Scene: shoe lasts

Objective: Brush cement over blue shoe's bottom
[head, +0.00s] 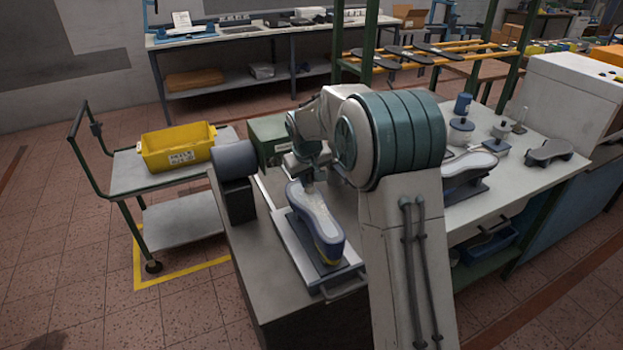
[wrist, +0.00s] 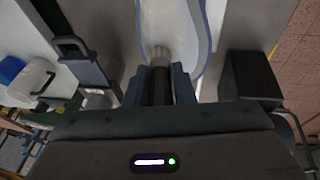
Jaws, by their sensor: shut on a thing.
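The blue shoe (head: 328,236) sits bottom up on a stand on the front table, its pale sole facing up with a blue edge around it. In the wrist view the shoe's bottom (wrist: 180,22) runs up from the middle of the picture. My gripper (wrist: 159,88) is shut on a brush (wrist: 160,86) with a dark handle and pale bristles. The bristles are at the sole's near part; whether they touch it I cannot tell. In the head view my gripper (head: 308,178) is over the far end of the shoe, and the brush is mostly hidden.
A second upturned shoe (head: 468,165) stands on the right bench, partly behind my arm. Near it are a lidded pot (head: 461,131), a blue can (head: 463,103) and a dark sole form (head: 550,151). A grey cylinder on a dark post (head: 236,170) stands close left of the shoe. A yellow bin (head: 178,147) is on the cart.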

